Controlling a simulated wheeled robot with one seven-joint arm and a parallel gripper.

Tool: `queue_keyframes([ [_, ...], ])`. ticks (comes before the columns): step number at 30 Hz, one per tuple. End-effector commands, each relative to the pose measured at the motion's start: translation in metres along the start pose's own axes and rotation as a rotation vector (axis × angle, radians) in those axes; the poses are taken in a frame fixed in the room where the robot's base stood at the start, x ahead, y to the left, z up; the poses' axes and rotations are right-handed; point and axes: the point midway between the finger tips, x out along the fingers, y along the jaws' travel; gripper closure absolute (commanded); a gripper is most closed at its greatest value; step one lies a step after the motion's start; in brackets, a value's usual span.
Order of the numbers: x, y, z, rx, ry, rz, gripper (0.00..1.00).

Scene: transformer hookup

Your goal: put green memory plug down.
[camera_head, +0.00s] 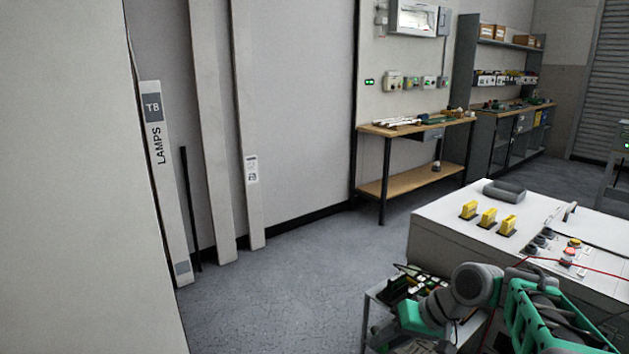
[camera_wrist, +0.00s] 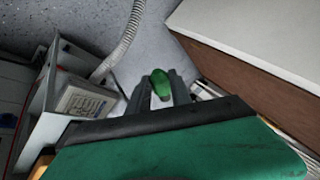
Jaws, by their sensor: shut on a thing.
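The green memory plug (camera_wrist: 160,84) shows in the wrist view between the two dark fingers of my gripper (camera_wrist: 161,93). My gripper is shut on it. In the head view my arm is at the lower right, and the fingertips and the plug cannot be made out there.
A low cart (camera_head: 372,304) with small parts is beside my arm. A workbench (camera_head: 425,183) stands at the back. The floor (camera_head: 290,290) at centre left is clear. A ribbed hose (camera_wrist: 122,42) runs past the gripper.

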Motion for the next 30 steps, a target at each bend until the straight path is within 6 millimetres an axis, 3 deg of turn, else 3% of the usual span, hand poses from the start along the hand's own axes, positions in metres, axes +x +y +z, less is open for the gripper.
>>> queue_keyframes([
  [1, -0.03, -0.017, -0.007, 0.0, 0.002, 0.001, 1.0],
  [3, -0.052, -0.03, -0.008, 0.001, 0.002, 0.001, 1.0],
  [12, -0.145, -0.085, -0.011, 0.001, 0.002, 0.0, 1.0],
  [15, -0.166, -0.098, -0.011, 0.001, 0.003, 0.0, 1.0],
  [20, -0.181, -0.108, -0.008, 0.001, 0.002, 0.0, 1.0],
  [30, -0.178, -0.107, -0.006, -0.001, 0.001, -0.001, 1.0],
])
